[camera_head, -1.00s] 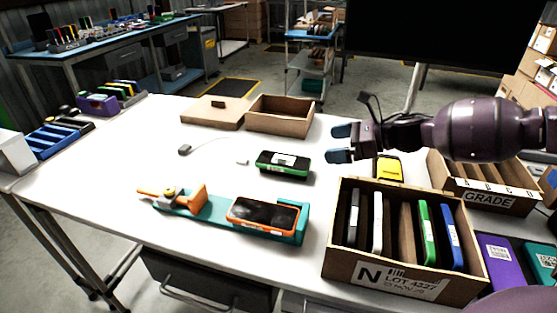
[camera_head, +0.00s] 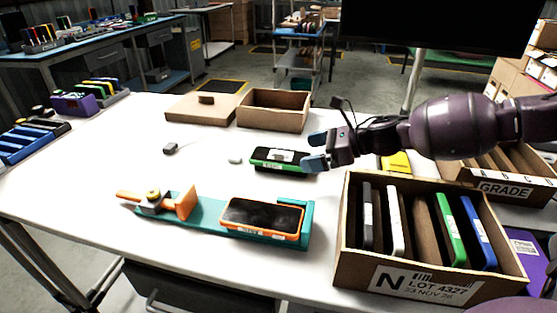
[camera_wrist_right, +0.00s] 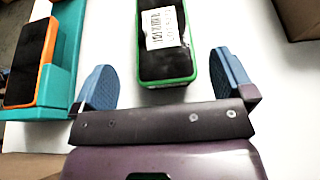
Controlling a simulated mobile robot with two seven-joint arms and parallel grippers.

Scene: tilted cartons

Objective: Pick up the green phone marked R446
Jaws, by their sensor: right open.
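A green-edged phone (camera_head: 262,166) with a dark face and a white label lies flat on the white table. It also shows in the right wrist view (camera_wrist_right: 151,67), where the label's print is too blurred to read. My right gripper (camera_head: 315,152) is open and empty at the phone's right end in the head view. In the right wrist view my right gripper's blue fingers (camera_wrist_right: 165,78) stand apart on either side of the phone's near end. Another green phone (camera_head: 449,232) stands in the carton marked N. My left gripper is not in view.
An orange phone (camera_head: 262,216) sits in a teal fixture (camera_head: 210,213) in front. The N carton (camera_head: 420,283) is at right, holding several upright phones. An open brown box (camera_head: 272,118) stands behind. A yellow item (camera_head: 397,163) lies right of my gripper.

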